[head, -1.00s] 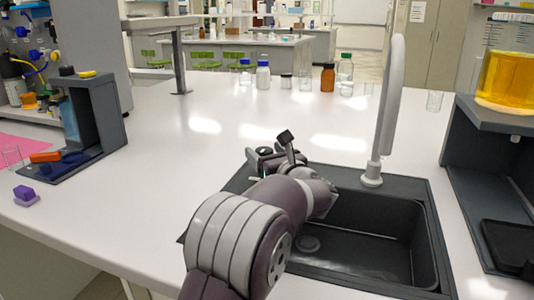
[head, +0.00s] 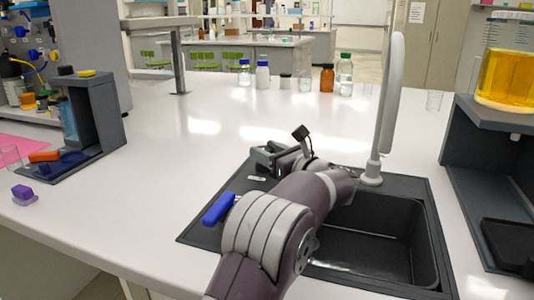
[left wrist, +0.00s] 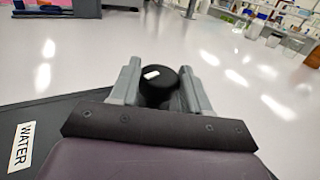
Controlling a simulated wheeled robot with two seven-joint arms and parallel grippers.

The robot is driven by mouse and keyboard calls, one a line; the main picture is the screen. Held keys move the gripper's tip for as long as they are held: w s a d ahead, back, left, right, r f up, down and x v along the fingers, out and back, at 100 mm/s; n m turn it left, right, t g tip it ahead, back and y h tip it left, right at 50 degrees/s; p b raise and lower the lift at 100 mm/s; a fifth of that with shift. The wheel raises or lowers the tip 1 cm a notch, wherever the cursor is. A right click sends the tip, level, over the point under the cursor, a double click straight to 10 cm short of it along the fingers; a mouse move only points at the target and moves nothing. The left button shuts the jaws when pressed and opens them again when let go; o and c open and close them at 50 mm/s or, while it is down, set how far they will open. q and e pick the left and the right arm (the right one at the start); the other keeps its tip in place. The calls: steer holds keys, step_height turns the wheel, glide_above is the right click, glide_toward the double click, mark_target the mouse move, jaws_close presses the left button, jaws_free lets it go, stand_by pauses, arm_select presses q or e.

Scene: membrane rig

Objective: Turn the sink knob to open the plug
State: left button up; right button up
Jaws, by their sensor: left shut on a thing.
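The dark sink (head: 372,236) is set into the white counter. My left gripper (head: 262,158) is over the back left of the sink's dark rim. In the left wrist view my left gripper (left wrist: 160,74) is shut on a round black knob (left wrist: 158,92) with a white mark on top, one finger on each side. The knob is hidden behind the gripper in the head view. A "WATER" label (left wrist: 21,146) lies on the dark rim. A blue handle (head: 218,208) stands at the rim's left. My arm covers the basin's left part, and the drain is hidden. My right gripper is not in view.
A tall pale faucet (head: 388,110) rises behind the basin, right of my gripper. Several bottles (head: 327,78) stand at the back. A dark stand (head: 490,125) with a yellow vessel (head: 505,77) is at the right. The counter's middle is clear.

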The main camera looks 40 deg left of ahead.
arm_select(q)
steer(key=shift+w+n+g, duration=0.2)
steer(key=shift+n+g, duration=1.3)
steer(key=shift+g, duration=1.2)
steer(key=o, duration=1.1)
steer(key=shift+c, duration=0.2)
steer(key=w+d+p, duration=0.1)
steer(key=d, duration=1.1)
steer(key=shift+d+p, duration=0.35)
